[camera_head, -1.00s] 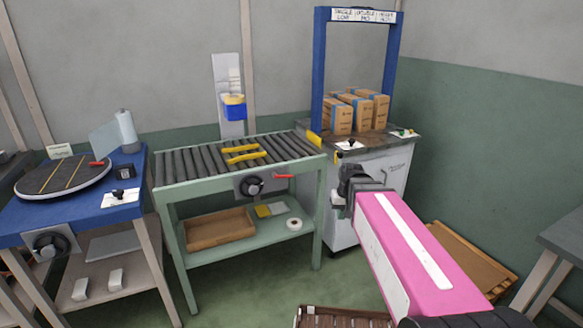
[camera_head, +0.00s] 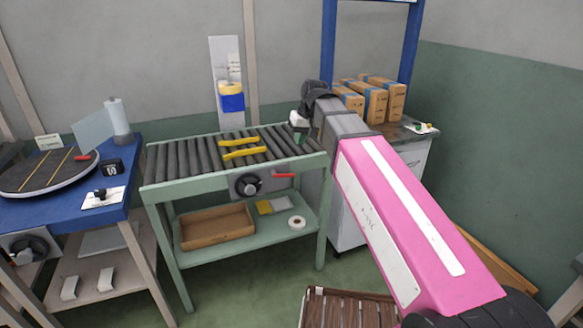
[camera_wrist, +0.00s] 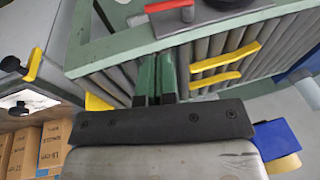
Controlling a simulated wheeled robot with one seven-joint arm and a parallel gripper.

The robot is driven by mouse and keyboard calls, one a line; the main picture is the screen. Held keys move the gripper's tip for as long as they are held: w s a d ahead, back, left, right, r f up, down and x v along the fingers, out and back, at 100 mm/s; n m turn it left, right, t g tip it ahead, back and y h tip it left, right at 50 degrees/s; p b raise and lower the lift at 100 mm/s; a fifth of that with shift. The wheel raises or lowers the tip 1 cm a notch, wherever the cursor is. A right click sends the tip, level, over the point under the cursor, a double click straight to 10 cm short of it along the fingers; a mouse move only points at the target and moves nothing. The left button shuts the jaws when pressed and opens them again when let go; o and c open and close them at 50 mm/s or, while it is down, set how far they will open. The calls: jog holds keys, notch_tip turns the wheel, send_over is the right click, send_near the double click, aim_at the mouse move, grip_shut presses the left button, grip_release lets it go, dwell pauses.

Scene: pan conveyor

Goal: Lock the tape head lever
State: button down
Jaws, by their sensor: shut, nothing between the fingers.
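No label that I can read marks the tape head lever. A red-handled lever (camera_head: 284,175) sits on the conveyor's front rail beside a round black knob (camera_head: 246,185); the red handle also shows at the top of the wrist view (camera_wrist: 166,6). A yellow lever-like piece (camera_wrist: 34,65) stands at the left of the wrist view, over the grey cabinet side; my arm hides that area in the head view. My gripper (camera_head: 299,124) is over the right end of the conveyor rollers. Its green fingers (camera_wrist: 155,72) are together and empty, apart from both levers.
The roller conveyor (camera_head: 165,184) carries two yellow bars (camera_head: 240,153). Cartons (camera_head: 375,104) stand under the blue arch (camera_head: 329,45) behind my arm. A blue table (camera_head: 60,207) with a turntable (camera_head: 25,185) is at left. A brown slatted crate (camera_head: 340,308) lies on the floor in front.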

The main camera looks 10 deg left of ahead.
aim_at(290, 175)
dwell(0.4)
jog(key=x, duration=1.4)
dwell(0.4)
jog(key=f+g+y, duration=0.2)
jog(key=y, duration=0.1)
jog(key=shift+w+d, duration=0.2)
jog(key=shift+d, duration=0.1)
jog(key=f+g+y, duration=0.1)
jog(key=y, duration=0.1)
jog(key=f+g+y, duration=0.1)
jog(key=y, duration=0.1)
jog(key=shift+s+a+f+m, duration=0.15)
jog(key=shift+a+f+m, duration=0.05)
jog(key=shift+m, duration=0.2)
jog(key=y, duration=0.1)
jog(key=a+f+g+y, duration=0.1)
jog(key=y, duration=0.1)
jog(key=shift+s+f+g, duration=0.15)
jog(key=shift+s+g, duration=0.15)
jog(key=shift+s+a+f+m, duration=0.3)
jog(key=shift+a+f, duration=0.1)
jog(key=shift+f, duration=0.15)
jog(key=shift+s+a+f, duration=0.1)
jog(key=shift+a, duration=0.05)
